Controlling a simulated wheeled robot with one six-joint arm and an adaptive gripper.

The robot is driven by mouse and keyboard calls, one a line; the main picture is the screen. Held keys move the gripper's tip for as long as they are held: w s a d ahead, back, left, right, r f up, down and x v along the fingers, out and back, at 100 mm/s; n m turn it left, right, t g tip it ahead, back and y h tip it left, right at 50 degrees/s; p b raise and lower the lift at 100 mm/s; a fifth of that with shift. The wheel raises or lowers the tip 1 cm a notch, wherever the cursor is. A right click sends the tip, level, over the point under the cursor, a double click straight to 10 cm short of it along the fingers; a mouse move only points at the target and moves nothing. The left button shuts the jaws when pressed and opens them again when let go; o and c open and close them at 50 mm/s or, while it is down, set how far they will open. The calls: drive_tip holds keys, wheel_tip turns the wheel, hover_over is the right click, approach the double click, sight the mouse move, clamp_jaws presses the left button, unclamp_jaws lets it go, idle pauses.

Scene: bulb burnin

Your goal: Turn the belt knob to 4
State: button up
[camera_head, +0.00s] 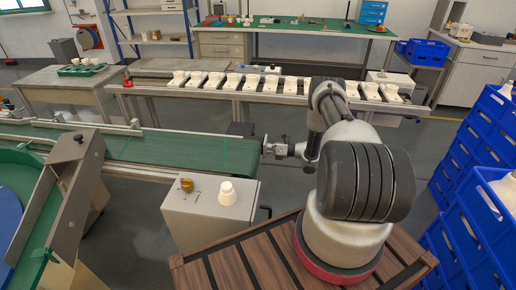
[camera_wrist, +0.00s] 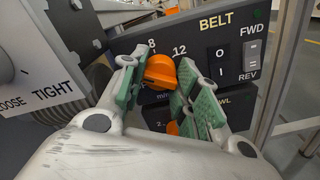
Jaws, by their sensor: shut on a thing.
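The orange belt knob (camera_wrist: 160,68) sits on a dark panel (camera_wrist: 222,40) marked BELT in the wrist view. The figures 8 and 12 show above it; I see no 4, and I cannot tell where its pointer stands. My gripper (camera_wrist: 157,78) has its green-padded fingers on either side of the knob, shut on it. In the head view my gripper (camera_head: 270,148) is at the right end of the green conveyor belt (camera_head: 170,150); the knob cannot be made out there.
A second orange knob (camera_wrist: 172,128) sits lower, partly hidden by my fingers. Right of the belt knob are an O/I switch (camera_wrist: 220,62) and a FWD/REV switch (camera_wrist: 250,58). A grey box (camera_head: 210,215) stands before the conveyor. Blue crates (camera_head: 470,165) stack at right.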

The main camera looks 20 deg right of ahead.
drive_tip(key=shift+s+f, duration=0.1)
drive_tip(key=shift+f, duration=0.05)
idle(0.4)
drive_tip(key=o, duration=0.7)
drive_tip(key=shift+o, duration=0.2)
drive_tip(key=shift+d, duration=0.15)
drive_tip(key=v, duration=1.2)
